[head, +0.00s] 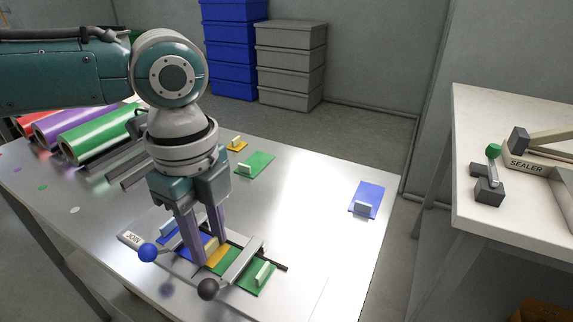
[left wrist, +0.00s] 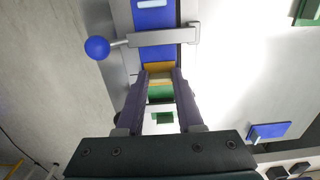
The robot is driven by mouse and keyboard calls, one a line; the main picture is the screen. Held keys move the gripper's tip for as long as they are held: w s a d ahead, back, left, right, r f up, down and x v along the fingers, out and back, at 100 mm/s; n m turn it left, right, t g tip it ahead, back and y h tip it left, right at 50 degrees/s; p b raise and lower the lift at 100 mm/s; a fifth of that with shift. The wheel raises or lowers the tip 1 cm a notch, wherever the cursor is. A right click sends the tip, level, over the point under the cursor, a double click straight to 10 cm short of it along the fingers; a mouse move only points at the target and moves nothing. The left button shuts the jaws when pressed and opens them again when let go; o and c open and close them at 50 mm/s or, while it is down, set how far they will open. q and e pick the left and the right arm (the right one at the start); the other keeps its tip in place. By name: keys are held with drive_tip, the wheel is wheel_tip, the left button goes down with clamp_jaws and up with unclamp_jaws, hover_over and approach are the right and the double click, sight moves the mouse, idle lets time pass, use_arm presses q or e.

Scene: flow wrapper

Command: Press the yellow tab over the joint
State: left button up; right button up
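My left gripper (head: 212,262) points down over the joining station, its fingers closed on the pale grip of a yellow tab (head: 215,256). In the left wrist view the yellow tab (left wrist: 159,67) shows between the fingertips (left wrist: 160,75). The tab lies over the line where the blue sheet (head: 171,241) and the green sheet (head: 255,283) meet; I cannot tell whether it touches them. The fingers hide part of the joint. My right gripper is not in view.
A blue-knobbed lever (head: 148,252) and a black-knobbed lever (head: 207,289) flank the gripper. The JOIN label (head: 131,239) is at left. Behind lie another yellow tab (head: 237,147), a green piece (head: 255,164) and coloured rolls (head: 95,135). A blue piece (head: 370,195) lies right.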

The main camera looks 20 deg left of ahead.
use_arm(q)
drive_tip(key=o, duration=0.4)
wheel_tip(320, 180, up, 10)
drive_tip(key=shift+p, duration=1.25)
drive_tip(key=shift+d, duration=0.1)
drive_tip(key=s+d+r+n+t+h+p, duration=0.1)
drive_tip(key=s+d+r+n+h+p, duration=0.1)
drive_tip(key=s+d+n+p, duration=0.25)
drive_tip(key=s+d+r+n+t+h+p, duration=0.1)
drive_tip(key=s+d+r+n+p, duration=0.2)
drive_tip(key=d+p, duration=0.35)
drive_tip(key=s+a+r+n+t+y+p, duration=0.25)
drive_tip(key=s+a+r+n+p, duration=0.35)
drive_tip(key=s+a+n, duration=0.3)
drive_tip(key=shift+n+g, duration=0.25)
drive_tip(key=shift+g, duration=0.2)
drive_tip(key=r+p, duration=2.4)
drive_tip(key=d+r+p, duration=0.1)
drive_tip(key=r+p, duration=1.2)
drive_tip(key=shift+w, duration=0.25)
